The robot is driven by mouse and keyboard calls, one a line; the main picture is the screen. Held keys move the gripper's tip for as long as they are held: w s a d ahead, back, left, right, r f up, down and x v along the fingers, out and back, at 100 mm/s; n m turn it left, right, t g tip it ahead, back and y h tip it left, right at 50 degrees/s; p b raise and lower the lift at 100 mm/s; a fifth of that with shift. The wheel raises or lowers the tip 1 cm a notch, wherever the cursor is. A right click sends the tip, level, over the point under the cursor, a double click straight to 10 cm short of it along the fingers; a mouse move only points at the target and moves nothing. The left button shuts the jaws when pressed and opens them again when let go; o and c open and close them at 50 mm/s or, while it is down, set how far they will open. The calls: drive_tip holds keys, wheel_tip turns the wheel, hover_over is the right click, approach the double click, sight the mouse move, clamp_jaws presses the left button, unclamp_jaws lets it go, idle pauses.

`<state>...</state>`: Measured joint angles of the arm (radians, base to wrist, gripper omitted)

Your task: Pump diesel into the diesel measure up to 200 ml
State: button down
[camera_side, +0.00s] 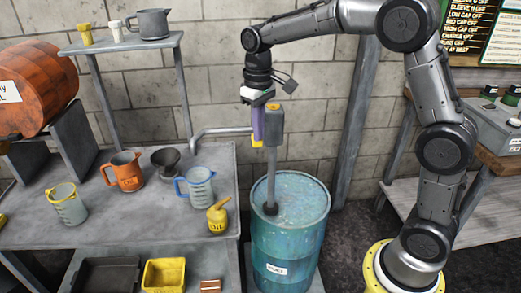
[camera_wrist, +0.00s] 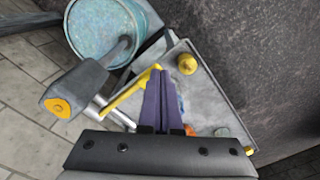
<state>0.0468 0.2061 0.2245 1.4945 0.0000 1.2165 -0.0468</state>
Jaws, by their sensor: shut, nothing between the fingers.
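A teal drum (camera_side: 290,235) with a small white label stands right of the bench. A grey hand pump (camera_side: 273,135) rises from its top, and its pipe spout (camera_side: 215,130) reaches left over the bench. A yellow pump lever (camera_side: 257,141) shows beside the pump head; it also shows in the wrist view (camera_wrist: 130,92). My gripper (camera_side: 257,125) has purple fingers, shut and empty, close to the lever; contact is unclear. A clear measure with a blue handle (camera_side: 200,188) stands below the spout in the picture. A clear measure with a yellow rim (camera_side: 68,207) stands further left. Neither label is readable.
The bench (camera_side: 110,220) also holds an orange jug (camera_side: 126,172), a grey funnel (camera_side: 166,162) and a yellow oil can (camera_side: 217,218). An orange drum (camera_side: 35,85) lies on a stand at left. A shelf (camera_side: 120,45) holds small containers and a grey jug.

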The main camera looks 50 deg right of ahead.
sight(259, 146)
idle(0.5)
drive_tip(key=shift+f, duration=1)
idle(1.3)
wheel_tip(259, 146, down, 5)
drive_tip(key=shift+w+d+f, duration=0.1)
drive_tip(key=shift+f, duration=0.25)
idle(0.4)
